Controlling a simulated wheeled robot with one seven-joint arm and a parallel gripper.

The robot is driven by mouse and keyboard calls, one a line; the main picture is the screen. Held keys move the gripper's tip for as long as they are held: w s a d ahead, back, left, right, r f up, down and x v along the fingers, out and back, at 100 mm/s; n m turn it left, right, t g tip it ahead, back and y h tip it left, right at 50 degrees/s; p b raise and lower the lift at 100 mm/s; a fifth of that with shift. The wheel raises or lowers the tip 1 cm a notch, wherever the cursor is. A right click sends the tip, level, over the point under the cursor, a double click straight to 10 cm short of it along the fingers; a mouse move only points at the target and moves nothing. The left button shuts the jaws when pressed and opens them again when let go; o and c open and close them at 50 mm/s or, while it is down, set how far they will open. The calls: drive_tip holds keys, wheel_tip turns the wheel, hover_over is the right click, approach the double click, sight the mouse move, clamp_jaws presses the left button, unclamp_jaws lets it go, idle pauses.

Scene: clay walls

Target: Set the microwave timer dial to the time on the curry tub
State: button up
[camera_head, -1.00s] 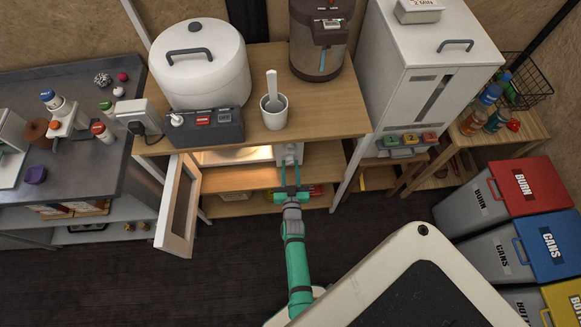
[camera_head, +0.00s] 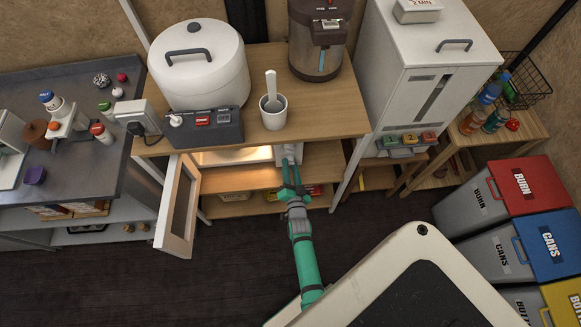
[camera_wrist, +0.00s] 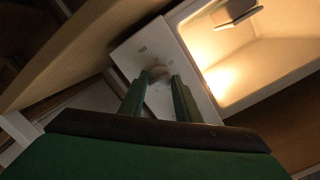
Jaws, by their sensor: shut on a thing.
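The microwave stands on the shelf under the wooden top, with its door (camera_head: 180,208) swung open to the left and its inside (camera_head: 236,155) lit. Its pale control panel (camera_head: 287,151) is right of the opening. My gripper (camera_head: 291,166) reaches up to this panel. In the wrist view, my gripper's (camera_wrist: 160,78) two green fingers are shut on the grey timer dial (camera_wrist: 157,71), one on each side. The dial's marks are too small to read.
A large white cooker (camera_head: 200,70), a grey switch box (camera_head: 202,128), a white cup (camera_head: 273,112) with a spoon and a dispenser (camera_head: 318,45) stand on the wooden top (camera_head: 335,110) above my gripper. Labelled bins (camera_head: 520,188) stand at the right. Dark floor lies open at front left.

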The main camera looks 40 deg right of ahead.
drive_tip(key=shift+w+d+r+m, duration=0.1)
drive_tip(key=shift+d+r+m, duration=0.05)
drive_tip(key=shift+r+m, duration=0.15)
drive_tip(key=o, duration=1)
drive_tip(key=shift+o, duration=0.2)
drive_tip(key=shift+f, duration=0.15)
drive_tip(key=shift+s, duration=0.2)
drive_tip(key=v, duration=1)
drive_tip(key=shift+s+a, duration=0.25)
drive_tip(key=shift+s, duration=0.1)
